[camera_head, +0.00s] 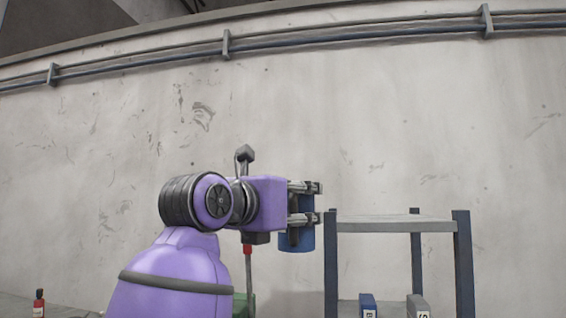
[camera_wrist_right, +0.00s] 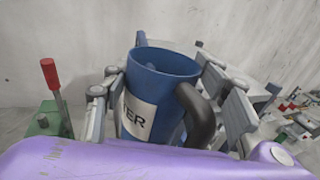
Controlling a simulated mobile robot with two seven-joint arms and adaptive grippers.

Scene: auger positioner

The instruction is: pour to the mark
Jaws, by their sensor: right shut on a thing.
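A blue jug (camera_wrist_right: 165,88) with a dark handle and a white label, of which "ER" is readable, stands between the fingers of my right gripper (camera_wrist_right: 163,75) in the wrist view. The fingers are shut on it from both sides. In the head view the right gripper (camera_head: 316,202) holds the blue jug (camera_head: 301,240) in the air, just left of a shelf stand. The jug looks roughly upright; its contents are hidden. My left gripper is not in view. No fill mark can be made out.
The stand's top shelf (camera_head: 390,223) is bare. Below it are a blue box-like item (camera_head: 368,306) and a grey one (camera_head: 418,306). A red-topped lever (camera_head: 248,252) on a green base (camera_wrist_right: 45,124) is close to my arm. A red bottle (camera_head: 39,303) stands far left.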

